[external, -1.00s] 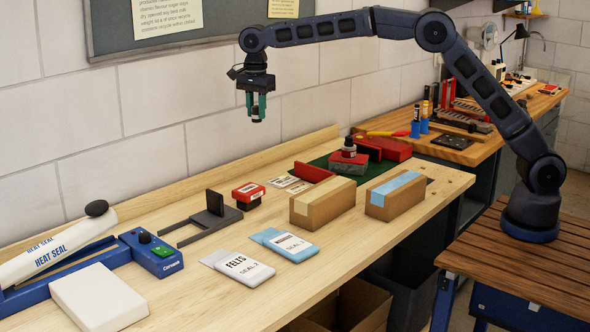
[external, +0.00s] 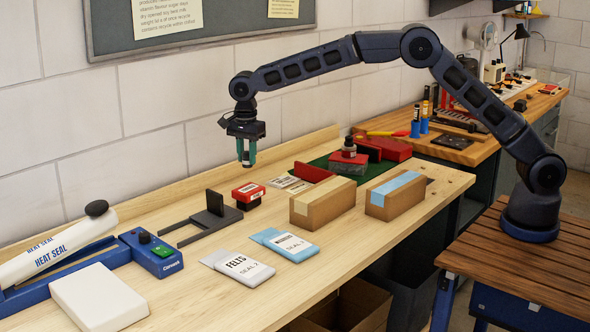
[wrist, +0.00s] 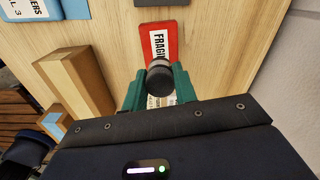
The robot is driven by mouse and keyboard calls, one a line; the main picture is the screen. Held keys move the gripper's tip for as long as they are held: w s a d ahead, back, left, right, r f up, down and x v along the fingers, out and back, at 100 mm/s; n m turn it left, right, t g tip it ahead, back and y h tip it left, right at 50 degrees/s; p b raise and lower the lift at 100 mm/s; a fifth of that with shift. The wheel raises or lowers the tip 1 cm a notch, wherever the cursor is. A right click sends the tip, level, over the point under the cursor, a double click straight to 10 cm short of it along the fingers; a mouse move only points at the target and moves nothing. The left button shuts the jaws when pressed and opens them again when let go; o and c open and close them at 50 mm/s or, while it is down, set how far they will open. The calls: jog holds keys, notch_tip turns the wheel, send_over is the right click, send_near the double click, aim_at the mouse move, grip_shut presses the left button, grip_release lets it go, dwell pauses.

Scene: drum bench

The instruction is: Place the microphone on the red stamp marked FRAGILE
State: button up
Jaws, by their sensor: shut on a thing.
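The red stamp (external: 248,190) with a white label stands on the bench, beside the dark grey stand. In the wrist view the stamp's red top (wrist: 146,47) shows part of the word FRAGILE. My gripper (external: 247,162) hangs above the stamp, clear of it, with its green fingers pointing down. The fingers are shut on the microphone (wrist: 160,80), a short dark cylinder with a pale ring, which points down. In the wrist view it covers the lower part of the stamp's top. In the external view the microphone is mostly hidden between the fingers.
A dark grey stand (external: 217,215) is left of the stamp. Cardboard boxes (external: 322,206) (external: 395,198) and white and blue packets (external: 290,245) lie in front. A red ink pad with a bottle (external: 348,157) sits on a green mat. A heat sealer (external: 152,255) is at left.

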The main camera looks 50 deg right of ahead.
aim_at(247, 167)
jog(key=shift+f, duration=3.45)
jog(key=shift+f, duration=0.1)
jog(key=o, duration=1)
jog(key=shift+c, duration=0.2)
